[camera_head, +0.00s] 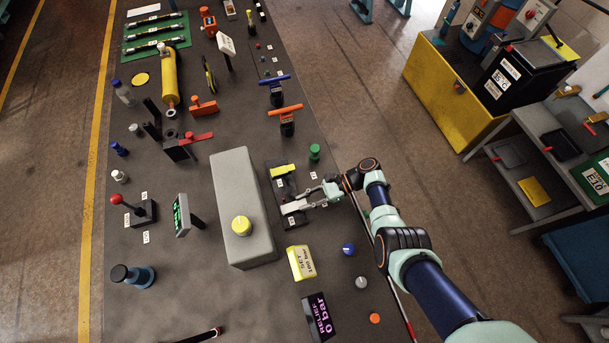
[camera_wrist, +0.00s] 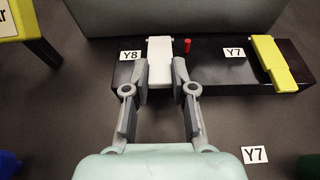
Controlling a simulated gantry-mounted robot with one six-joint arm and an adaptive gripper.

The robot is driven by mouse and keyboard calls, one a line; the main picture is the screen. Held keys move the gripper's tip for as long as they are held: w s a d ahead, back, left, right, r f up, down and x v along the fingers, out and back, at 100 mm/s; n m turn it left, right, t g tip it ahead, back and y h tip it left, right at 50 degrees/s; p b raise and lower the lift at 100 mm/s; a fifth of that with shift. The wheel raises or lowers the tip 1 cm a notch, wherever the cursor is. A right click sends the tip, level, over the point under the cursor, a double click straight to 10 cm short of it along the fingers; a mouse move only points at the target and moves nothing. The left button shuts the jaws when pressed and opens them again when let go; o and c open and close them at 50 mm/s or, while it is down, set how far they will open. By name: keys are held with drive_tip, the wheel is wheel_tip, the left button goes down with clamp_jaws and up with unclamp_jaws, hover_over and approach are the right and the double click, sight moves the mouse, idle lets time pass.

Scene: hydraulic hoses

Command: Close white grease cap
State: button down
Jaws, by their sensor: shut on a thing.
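The white grease cap (camera_wrist: 160,58) sits on a black block (camera_wrist: 215,80), beside the Y8 label, in the wrist view. It also shows as a small white piece in the head view (camera_head: 293,206). My gripper (camera_wrist: 161,75) has one finger on each side of the white cap's near part and is shut on it. I cannot tell from these views whether the cap is fully down. A red pin (camera_wrist: 187,46) stands on the block just right of the cap. A yellow cap (camera_wrist: 272,62) is at the block's right end, beside the Y7 label.
A long grey box (camera_head: 237,185) with a yellow knob stands close beside the block. A green knob (camera_head: 315,152) and a blue knob (camera_head: 348,249) stand near my arm. A yellow sign (camera_head: 301,263) stands below the block in the head view.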

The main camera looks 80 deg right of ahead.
drive_tip(key=shift+f, duration=0.2)
idle(0.3)
drive_tip(key=c, duration=1)
unclamp_jaws()
drive_tip(key=shift+s, duration=0.1)
drive_tip(key=shift+o, duration=0.2)
drive_tip(key=shift+r, duration=0.1)
drive_tip(key=v, duration=1.2)
drive_tip(key=shift+d, duration=0.1)
